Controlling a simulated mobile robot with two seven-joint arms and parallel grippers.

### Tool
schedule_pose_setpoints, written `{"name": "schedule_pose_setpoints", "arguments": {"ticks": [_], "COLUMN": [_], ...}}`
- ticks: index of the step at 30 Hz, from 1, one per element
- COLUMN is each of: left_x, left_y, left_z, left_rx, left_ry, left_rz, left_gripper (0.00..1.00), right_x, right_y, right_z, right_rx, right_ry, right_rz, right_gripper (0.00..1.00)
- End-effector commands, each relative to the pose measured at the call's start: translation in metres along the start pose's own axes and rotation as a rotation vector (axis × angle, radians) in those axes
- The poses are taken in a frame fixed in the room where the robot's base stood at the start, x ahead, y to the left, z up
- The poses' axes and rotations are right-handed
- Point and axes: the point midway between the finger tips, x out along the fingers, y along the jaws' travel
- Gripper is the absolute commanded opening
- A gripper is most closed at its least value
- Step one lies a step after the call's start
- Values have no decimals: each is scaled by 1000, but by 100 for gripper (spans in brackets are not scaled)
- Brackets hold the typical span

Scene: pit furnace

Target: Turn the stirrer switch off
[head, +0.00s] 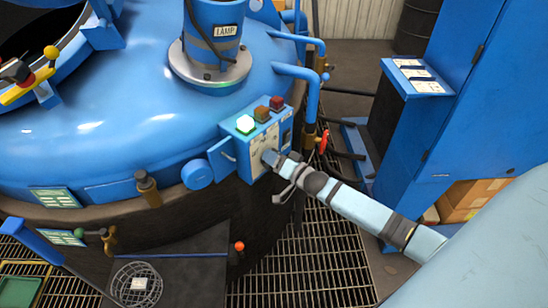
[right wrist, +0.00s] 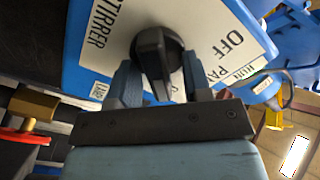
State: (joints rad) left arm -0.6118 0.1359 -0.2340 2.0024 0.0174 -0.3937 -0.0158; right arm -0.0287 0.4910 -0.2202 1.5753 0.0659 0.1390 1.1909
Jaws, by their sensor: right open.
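The stirrer switch (right wrist: 158,62) is a black rotary knob on a white plate (right wrist: 215,28) lettered "STIRRER" and "OFF" in the right wrist view. Its grip bar runs roughly up and down in that view; I cannot tell which end is the pointer. My right gripper (right wrist: 160,74) is open, with one finger on each side of the knob; I cannot tell if they touch it. In the head view my right gripper (head: 270,158) is at the front of the blue switch box (head: 247,150) and hides the knob. My left gripper is not in view.
The blue furnace vessel (head: 110,130) is behind. A blue cabinet (head: 470,90) stands right.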

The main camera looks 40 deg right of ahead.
Motion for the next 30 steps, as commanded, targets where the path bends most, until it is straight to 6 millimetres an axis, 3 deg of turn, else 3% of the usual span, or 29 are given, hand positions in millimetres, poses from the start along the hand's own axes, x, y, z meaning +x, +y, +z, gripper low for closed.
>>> {"name": "schedule_pose_setpoints", "arguments": {"ticks": [3, 9, 20, 30], "left_x": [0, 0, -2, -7], "left_y": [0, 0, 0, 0], "left_z": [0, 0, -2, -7], "left_rx": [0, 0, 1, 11], "left_ry": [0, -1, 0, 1], "left_rz": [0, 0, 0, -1], "left_gripper": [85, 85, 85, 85], "right_x": [0, 0, 0, -1], "right_y": [0, 0, -1, -4], "right_z": [0, 0, 0, -1], "right_rx": [0, 0, -42, -270], "right_ry": [0, 0, 0, 0], "right_rz": [0, 0, 0, 1], "right_gripper": [42, 0, 0, 0]}}
